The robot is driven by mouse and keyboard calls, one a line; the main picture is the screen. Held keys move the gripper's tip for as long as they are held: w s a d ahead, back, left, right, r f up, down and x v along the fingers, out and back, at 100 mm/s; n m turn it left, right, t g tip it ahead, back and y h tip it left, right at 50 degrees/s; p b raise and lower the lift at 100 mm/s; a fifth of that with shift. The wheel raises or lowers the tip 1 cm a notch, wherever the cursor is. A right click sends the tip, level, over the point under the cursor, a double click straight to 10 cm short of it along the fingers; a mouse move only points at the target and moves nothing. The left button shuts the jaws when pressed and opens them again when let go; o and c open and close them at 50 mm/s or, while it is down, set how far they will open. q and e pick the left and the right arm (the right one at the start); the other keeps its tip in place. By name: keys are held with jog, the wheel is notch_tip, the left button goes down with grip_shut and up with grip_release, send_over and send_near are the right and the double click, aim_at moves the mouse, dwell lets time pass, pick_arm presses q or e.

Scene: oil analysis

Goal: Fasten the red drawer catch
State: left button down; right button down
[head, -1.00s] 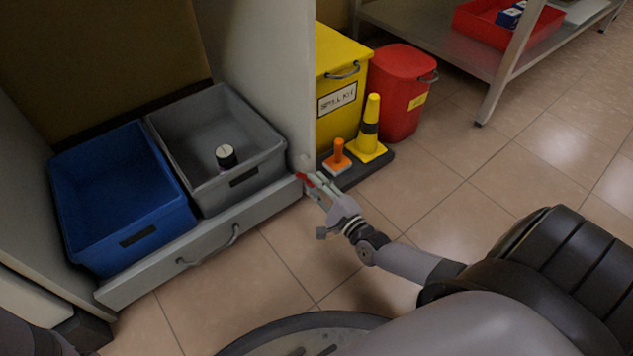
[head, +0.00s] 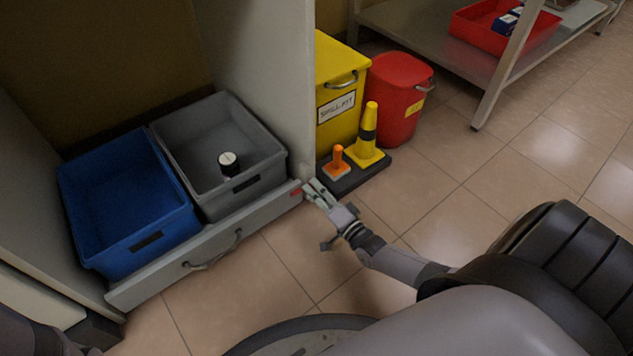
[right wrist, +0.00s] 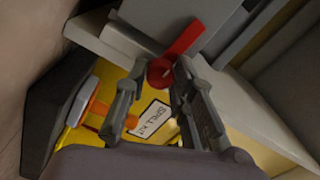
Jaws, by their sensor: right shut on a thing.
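The red drawer catch (head: 296,191) is at the right end of the grey drawer front (head: 222,249), beside the cabinet side wall. In the right wrist view it is a flat red lever (right wrist: 184,40) with a round red hub (right wrist: 160,72). My right gripper (head: 309,187) is at the catch. Its fingers (right wrist: 157,80) are on either side of the hub, shut on the catch. The fingers partly hide the catch in the head view. My left gripper is not in view.
The drawer holds a blue bin (head: 125,246) and a grey bin (head: 258,181) with a small bottle (head: 228,160). Floor is clear in front.

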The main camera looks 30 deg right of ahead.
jog(key=shift+w+n, duration=0.1)
jog(key=shift+n, duration=0.4)
jog(key=c, duration=1.3)
grip_release()
jog(key=shift+c, duration=0.2)
jog(key=s, duration=0.8)
jog(key=s+d, duration=0.1)
jog(key=s, duration=0.3)
jog(key=shift+f, duration=0.2)
